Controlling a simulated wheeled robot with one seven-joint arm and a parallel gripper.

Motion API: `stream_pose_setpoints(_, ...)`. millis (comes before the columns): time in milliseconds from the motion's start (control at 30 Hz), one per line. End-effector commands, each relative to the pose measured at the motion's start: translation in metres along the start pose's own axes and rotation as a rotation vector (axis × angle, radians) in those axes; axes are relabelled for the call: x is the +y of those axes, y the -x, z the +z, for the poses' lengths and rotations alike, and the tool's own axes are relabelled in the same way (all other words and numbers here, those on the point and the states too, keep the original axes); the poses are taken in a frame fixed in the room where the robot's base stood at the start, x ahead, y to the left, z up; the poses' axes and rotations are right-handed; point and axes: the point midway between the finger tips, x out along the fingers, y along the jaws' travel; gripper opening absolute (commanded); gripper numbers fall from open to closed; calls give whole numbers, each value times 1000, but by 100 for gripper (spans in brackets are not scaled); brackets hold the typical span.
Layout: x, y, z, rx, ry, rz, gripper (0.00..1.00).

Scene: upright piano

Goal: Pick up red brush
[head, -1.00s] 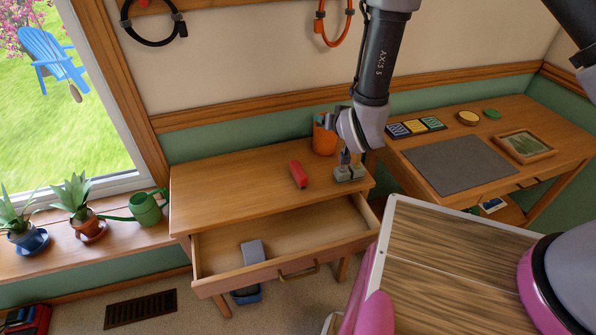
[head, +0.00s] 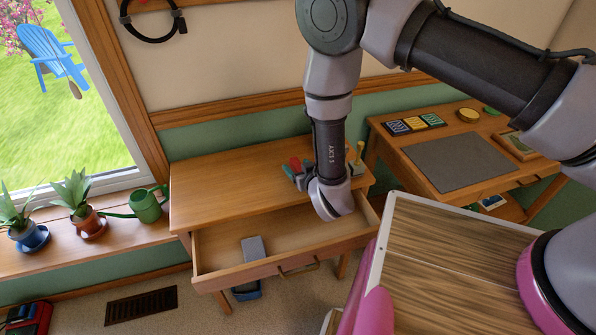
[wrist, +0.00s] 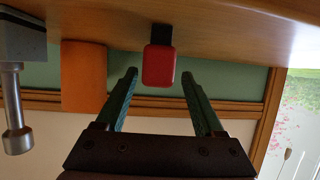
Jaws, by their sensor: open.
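The red brush (head: 295,163) lies on top of the wooden desk (head: 225,180), partly hidden by my gripper and arm in the head view. In the wrist view the red brush (wrist: 159,66) shows as a red block with a dark part against the desk top. My gripper (head: 298,174) is low over the desk, close to the brush. In the wrist view its two dark green fingers (wrist: 160,78) are spread apart, and the brush appears between their tips with gaps on both sides. Whether the brush is inside the jaws or just beyond them I cannot tell.
An orange cup (wrist: 84,75) and a grey metal-knobbed object (wrist: 15,100) stand beside the brush in the wrist view. The desk drawer (head: 300,225) is open with a grey item (head: 253,249) inside. A second desk (head: 490,180) is at right.

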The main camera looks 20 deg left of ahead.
Motion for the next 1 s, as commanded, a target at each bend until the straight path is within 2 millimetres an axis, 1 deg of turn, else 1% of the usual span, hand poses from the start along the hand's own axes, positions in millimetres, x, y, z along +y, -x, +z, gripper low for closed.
stream_pose_setpoints(100, 4, -19, 1, 1, -1, 1, 70)
stream_pose_setpoints(233, 3, -36, 0, 1, -1, 0, 70)
stream_pose_setpoints(333, 4, -42, 0, 0, -1, 1, 70)
stream_pose_setpoints(533, 4, -42, 0, -1, -1, 1, 70)
stream_pose_setpoints(567, 4, -42, 0, 0, -1, 1, 66)
stream_pose_setpoints(600, 4, -42, 0, 0, -1, 1, 51)
stream_pose_setpoints(667, 4, -42, 0, 0, -1, 1, 28)
stream_pose_setpoints(700, 4, -42, 0, 0, -1, 1, 13)
stream_pose_setpoints(733, 4, -42, 0, 0, -1, 1, 1)
stream_pose_setpoints(767, 4, -42, 0, 0, -1, 1, 0)
stream_pose_setpoints(1000, 4, -42, 0, 0, -1, 1, 0)
